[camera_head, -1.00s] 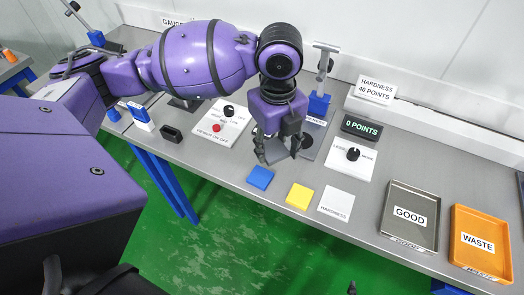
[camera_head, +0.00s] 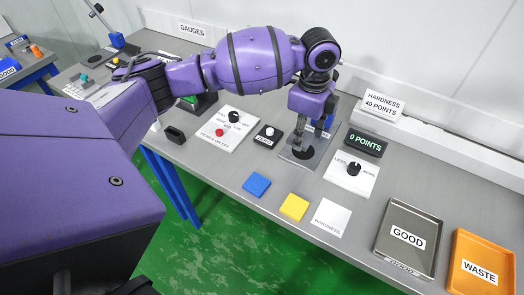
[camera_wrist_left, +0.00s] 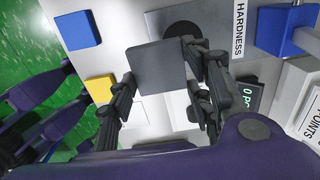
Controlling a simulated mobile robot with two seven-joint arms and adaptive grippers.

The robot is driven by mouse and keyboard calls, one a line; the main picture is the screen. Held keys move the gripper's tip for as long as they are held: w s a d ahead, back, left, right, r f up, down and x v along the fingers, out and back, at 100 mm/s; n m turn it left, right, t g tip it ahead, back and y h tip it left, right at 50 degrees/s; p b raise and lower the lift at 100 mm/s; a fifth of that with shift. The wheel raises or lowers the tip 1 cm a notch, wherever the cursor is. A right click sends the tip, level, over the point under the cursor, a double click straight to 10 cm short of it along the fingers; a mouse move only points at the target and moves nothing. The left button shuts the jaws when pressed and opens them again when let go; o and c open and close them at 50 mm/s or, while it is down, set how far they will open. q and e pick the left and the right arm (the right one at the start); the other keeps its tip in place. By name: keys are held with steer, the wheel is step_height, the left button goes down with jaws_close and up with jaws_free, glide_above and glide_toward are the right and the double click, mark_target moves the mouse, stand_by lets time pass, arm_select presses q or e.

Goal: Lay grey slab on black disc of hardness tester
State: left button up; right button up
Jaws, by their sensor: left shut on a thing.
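My left gripper (camera_head: 300,146) reaches down over the hardness tester's base plate (camera_head: 288,155). In the left wrist view it is shut on the grey slab (camera_wrist_left: 158,66), a flat dark grey square held between its two fingers. The black disc (camera_wrist_left: 183,32) shows there just beyond the slab's far edge, partly covered by slab and finger. In the head view the black disc (camera_head: 305,153) shows beside the fingertips. The gap between slab and disc is hard to judge. The slab cannot be made out clearly in the head view. My right gripper is not in view.
A blue square (camera_head: 256,184), a yellow square (camera_head: 294,207) and a white hardness card (camera_head: 330,217) lie along the front edge. A dial panel (camera_head: 351,174) and points display (camera_head: 366,142) stand right of the tester. GOOD (camera_head: 428,252) and WASTE (camera_head: 500,277) trays are farther right.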

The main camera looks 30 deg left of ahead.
mark_target(308, 137)
arm_select(q)
steer(key=w+f, duration=0.1)
steer(key=f, duration=0.1)
steer(key=w+f, duration=0.2)
steer(key=shift+w+f+b, duration=0.2)
steer(key=shift+f+b, duration=0.05)
steer(key=shift+b, duration=0.05)
steer(key=shift+w+d+f, duration=0.1)
steer(key=shift+w+f, duration=0.2)
steer(key=shift+w, duration=0.05)
step_height(308, 137, down, 4)
steer(key=shift+w+r, duration=0.15)
steer(key=shift+r, duration=0.1)
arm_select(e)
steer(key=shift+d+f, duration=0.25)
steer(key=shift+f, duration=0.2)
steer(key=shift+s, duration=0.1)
arm_select(q)
steer(key=shift+f, duration=0.15)
steer(key=o, duration=0.9)
steer(key=shift+o, duration=1.2)
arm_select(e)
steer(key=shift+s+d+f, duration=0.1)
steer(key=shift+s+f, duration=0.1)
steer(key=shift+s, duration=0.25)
